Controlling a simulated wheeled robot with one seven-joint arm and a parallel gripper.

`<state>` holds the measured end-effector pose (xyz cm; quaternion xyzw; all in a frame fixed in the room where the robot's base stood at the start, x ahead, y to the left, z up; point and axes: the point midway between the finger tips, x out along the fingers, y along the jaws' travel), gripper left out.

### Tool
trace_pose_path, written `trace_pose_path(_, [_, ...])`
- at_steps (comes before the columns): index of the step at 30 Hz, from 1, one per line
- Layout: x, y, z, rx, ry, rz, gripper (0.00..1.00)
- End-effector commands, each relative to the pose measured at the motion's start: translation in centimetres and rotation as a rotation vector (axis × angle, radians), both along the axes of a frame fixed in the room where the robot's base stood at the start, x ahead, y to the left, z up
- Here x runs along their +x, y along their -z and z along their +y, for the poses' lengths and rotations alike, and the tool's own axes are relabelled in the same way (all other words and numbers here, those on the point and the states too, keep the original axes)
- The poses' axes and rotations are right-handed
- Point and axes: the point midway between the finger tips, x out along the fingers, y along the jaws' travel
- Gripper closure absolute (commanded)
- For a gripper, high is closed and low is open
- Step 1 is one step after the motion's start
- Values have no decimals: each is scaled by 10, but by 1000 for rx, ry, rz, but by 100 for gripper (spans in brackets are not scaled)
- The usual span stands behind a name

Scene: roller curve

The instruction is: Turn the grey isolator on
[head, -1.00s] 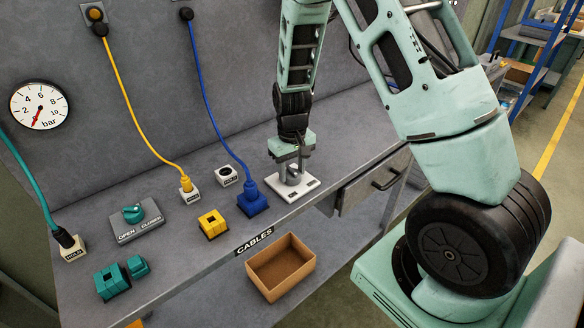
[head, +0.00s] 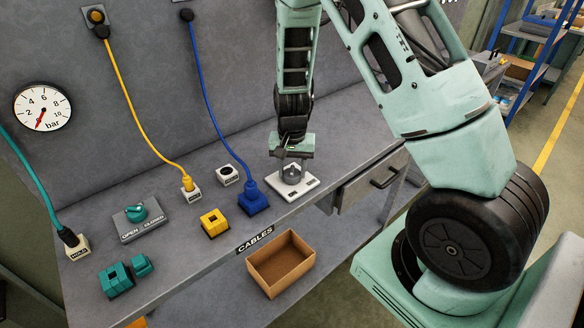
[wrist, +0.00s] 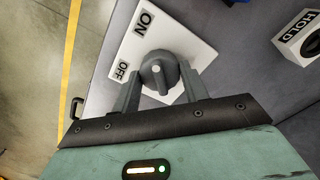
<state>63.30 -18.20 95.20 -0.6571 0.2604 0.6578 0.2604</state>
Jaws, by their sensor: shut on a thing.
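The grey isolator is a round grey knob (wrist: 158,66) on a white plate (wrist: 196,48) marked ON and OFF. In the head view the plate (head: 310,184) lies near the bench's front edge, at the right. My gripper (wrist: 158,84) is shut on the knob, one finger on each side of it. In the head view my gripper (head: 291,166) is above the plate, and the knob is partly hidden. A white dot shows on the knob; the exact pointer direction is hard to tell.
A blue plug (head: 252,203) with a cable stands just left of the plate. A white HOLD block (head: 229,181), a yellow socket (head: 214,226) and a teal valve (head: 137,213) are farther left. A cardboard box (head: 281,287) sits below the bench front.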

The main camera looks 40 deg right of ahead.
Motion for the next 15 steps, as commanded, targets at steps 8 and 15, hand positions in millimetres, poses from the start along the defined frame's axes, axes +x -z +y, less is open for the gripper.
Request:
trace_pose_path(8, [1,-1,0,-1,15,-4,79])
trace_pose_path(15, [1,-1,-1,-1,15,-4,48])
